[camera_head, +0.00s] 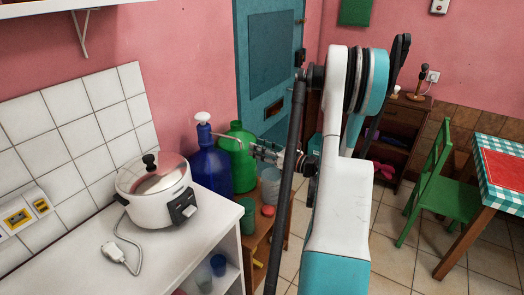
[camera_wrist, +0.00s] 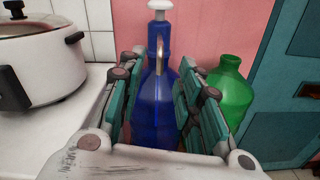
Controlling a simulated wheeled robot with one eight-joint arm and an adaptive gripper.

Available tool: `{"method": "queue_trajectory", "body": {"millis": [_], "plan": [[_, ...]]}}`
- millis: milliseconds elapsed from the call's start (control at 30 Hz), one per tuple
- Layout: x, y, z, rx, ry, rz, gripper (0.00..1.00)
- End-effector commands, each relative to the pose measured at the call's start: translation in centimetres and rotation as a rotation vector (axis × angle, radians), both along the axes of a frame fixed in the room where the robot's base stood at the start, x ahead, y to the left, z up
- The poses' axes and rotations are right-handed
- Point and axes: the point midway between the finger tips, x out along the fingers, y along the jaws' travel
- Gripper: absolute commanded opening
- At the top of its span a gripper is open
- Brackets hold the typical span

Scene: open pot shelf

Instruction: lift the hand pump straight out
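The hand pump (camera_head: 203,119) has a white knob, a blue collar and a thin curved spout. It sits upright in the neck of a blue bottle (camera_head: 211,170) beside the counter. In the wrist view the pump (camera_wrist: 159,38) and the bottle (camera_wrist: 154,112) show straight ahead between my fingers, with the spout pointing toward me. My gripper (camera_head: 258,151) is to the right of the pump, near the spout's end. In the wrist view my gripper (camera_wrist: 160,75) is open, with its fingers apart and empty; I cannot tell whether it touches the spout.
A green bottle (camera_head: 244,165) stands close to the right of the blue one and also shows in the wrist view (camera_wrist: 228,90). A rice cooker (camera_head: 158,190) is on the white counter (camera_head: 75,260) at left. The pink wall is behind.

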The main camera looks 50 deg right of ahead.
Motion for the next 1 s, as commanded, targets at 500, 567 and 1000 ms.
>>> {"method": "queue_trajectory", "body": {"millis": [500, 567, 1000], "plan": [[9.1, 0.7, -0.1, 0.002, -0.001, 0.003, 0.32], [10.0, 0.8, -0.1, 0.002, -0.002, 0.002, 0.32], [12.4, 0.8, 0.1, 0.003, -0.002, -0.001, 0.32]]}}
